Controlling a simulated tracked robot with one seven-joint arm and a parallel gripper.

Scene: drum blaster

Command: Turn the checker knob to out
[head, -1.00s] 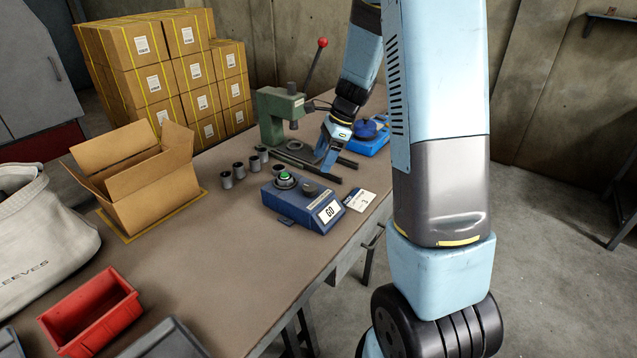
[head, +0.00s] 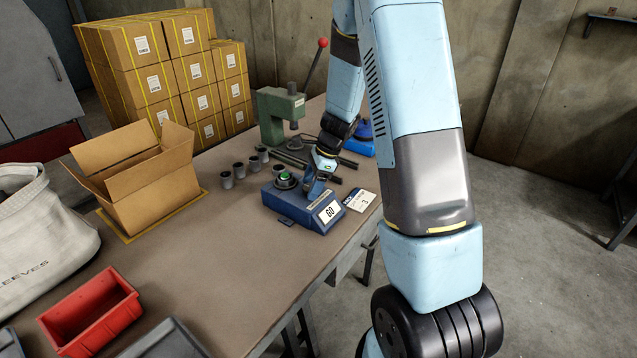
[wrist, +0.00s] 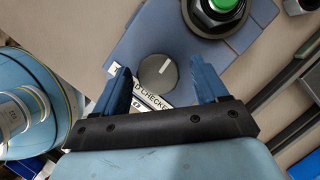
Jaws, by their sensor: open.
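The blue checker box (head: 300,207) sits on the bench with a white GO label (head: 330,212) on its front. In the wrist view its round grey knob (wrist: 158,72) has a white pointer line and lies between my open fingers. My gripper (wrist: 160,88) is open, with one blue finger on each side of the knob; I cannot tell whether they touch it. In the head view my gripper (head: 313,186) is over the right part of the box and hides the knob. A green button (wrist: 222,6) in a dark collar is beside the knob.
Several grey sleeves (head: 239,171) stand left of the box. A green press (head: 275,117) with a red-tipped lever is behind. A white card (head: 361,201) lies to the right. An open carton (head: 140,185) and a red bin (head: 90,312) are further left.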

